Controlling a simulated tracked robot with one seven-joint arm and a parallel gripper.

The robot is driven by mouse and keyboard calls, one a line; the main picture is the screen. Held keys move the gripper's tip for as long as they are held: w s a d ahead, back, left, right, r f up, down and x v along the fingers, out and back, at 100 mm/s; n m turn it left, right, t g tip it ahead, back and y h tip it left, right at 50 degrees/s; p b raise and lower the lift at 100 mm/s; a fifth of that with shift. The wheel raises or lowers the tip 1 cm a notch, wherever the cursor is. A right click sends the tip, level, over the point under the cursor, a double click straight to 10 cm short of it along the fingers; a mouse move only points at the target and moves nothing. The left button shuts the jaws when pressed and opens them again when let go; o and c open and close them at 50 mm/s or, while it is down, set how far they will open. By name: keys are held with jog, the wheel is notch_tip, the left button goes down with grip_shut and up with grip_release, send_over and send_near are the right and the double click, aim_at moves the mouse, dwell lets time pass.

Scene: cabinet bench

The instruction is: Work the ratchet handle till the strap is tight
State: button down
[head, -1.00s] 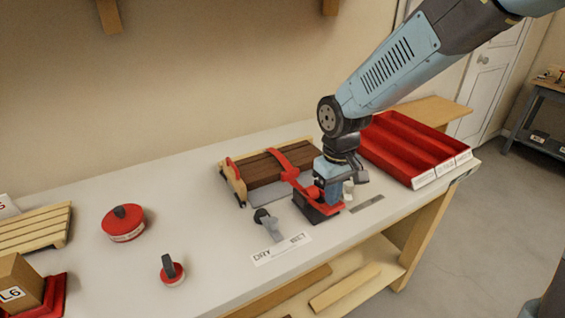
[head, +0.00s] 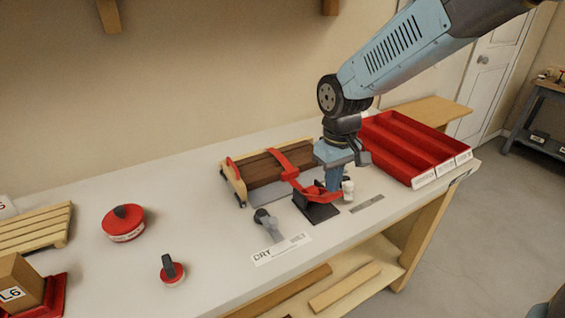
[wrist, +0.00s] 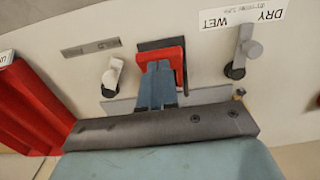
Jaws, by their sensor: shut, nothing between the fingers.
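The ratchet has a black base (head: 317,212) and a red handle (head: 322,195), at the near side of the strapped bundle. The red strap (head: 282,162) runs over a brown slatted bundle (head: 262,172) down toward the ratchet. My gripper (head: 333,186) points down at the right part of the red handle, fingers shut with nothing between them. In the wrist view the blue fingers (wrist: 157,88) overlap the red handle (wrist: 172,52); whether they touch it I cannot tell. The fingers hide part of the handle, and strap tension cannot be judged.
A grey lever (head: 268,222) stands by the DRY/WET label (head: 281,249), and a small white lever (head: 348,190) is close right of my gripper. A red tray (head: 412,150) lies right, a round red item (head: 123,223) left. The bench front is mostly clear.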

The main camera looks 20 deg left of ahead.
aim_at(333, 199)
jog(key=shift+s+d+f, duration=0.1)
jog(key=shift+f, duration=1.05)
jog(key=shift+s+d+f, duration=0.1)
jog(key=shift+d+f, duration=0.05)
jog(key=shift+f, duration=1.05)
jog(key=shift+s+d+f, duration=0.1)
jog(key=shift+f, duration=1.05)
jog(key=shift+w+a+r, duration=0.1)
jog(key=shift+r, duration=1.1)
jog(key=shift+w+a+r, duration=0.1)
jog(key=shift+a+r, duration=0.05)
jog(key=shift+r, duration=1)
jog(key=shift+w+a+r, duration=0.1)
jog(key=shift+r, duration=1.1)
jog(key=shift+r, duration=2.5)
